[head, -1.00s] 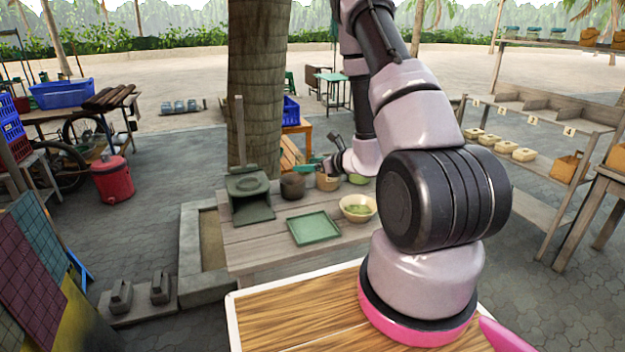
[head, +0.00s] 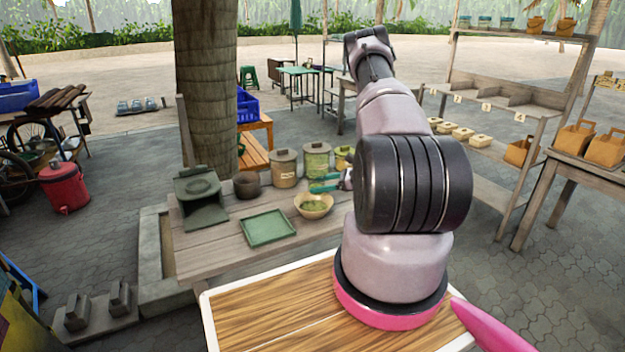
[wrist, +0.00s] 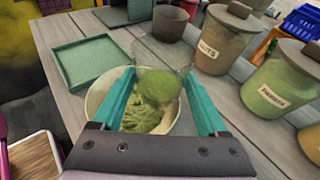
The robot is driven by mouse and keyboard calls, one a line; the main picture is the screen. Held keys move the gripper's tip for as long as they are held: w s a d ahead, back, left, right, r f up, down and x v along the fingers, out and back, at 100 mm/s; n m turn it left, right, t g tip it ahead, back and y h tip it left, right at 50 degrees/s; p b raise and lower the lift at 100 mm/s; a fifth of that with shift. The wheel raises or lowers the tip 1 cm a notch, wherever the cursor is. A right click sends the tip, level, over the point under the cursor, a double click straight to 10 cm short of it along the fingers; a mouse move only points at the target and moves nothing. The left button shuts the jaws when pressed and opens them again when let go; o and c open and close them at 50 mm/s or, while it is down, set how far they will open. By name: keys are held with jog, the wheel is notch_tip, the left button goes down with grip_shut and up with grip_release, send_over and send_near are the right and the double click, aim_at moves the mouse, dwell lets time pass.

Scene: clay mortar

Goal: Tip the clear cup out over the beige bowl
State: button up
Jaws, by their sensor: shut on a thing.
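The clear cup (wrist: 172,58) is between the teal fingers of my gripper (wrist: 158,82) in the wrist view. It has green stuff in its lower part. The beige bowl (wrist: 94,100) lies beneath the cup and fingers, partly hidden by them, with pale green shreds inside. In the head view the beige bowl (head: 314,212) stands on the grey wooden table, and my gripper (head: 324,185) is just above and behind it to the right. The cup is too small there to judge its tilt.
A green tray (head: 268,229) lies left of the bowl. Behind stand a dark pot (head: 247,185), a brown lidded jar (head: 285,169) and a green lidded jar (head: 317,160). A green stand (head: 200,200) is at the table's left. The table front is bare.

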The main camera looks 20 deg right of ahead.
jog(key=n, duration=0.1)
jog(key=w+r+n+t+h, duration=0.1)
jog(key=n, duration=0.1)
jog(key=shift+d+t, duration=0.3)
jog(key=shift+d, duration=0.05)
jog(key=n, duration=0.1)
jog(key=n+t, duration=0.2)
jog(key=n, duration=0.1)
jog(key=shift+w+d+r+h, duration=0.1)
jog(key=shift+d+r+h, duration=0.05)
jog(key=shift+r+h, duration=0.2)
jog(key=shift+n+t, duration=0.3)
jog(key=shift+n, duration=0.2)
jog(key=shift+n+t, duration=0.4)
jog(key=shift+n, duration=0.5)
jog(key=shift+s+a+n+t, duration=0.15)
jog(key=shift+n+t, duration=0.15)
jog(key=shift+n, duration=0.45)
jog(key=shift+s+a+n+t, duration=0.15)
jog(key=shift+n+t, duration=0.15)
jog(key=shift+n, duration=0.45)
jog(key=shift+d+f, duration=0.1)
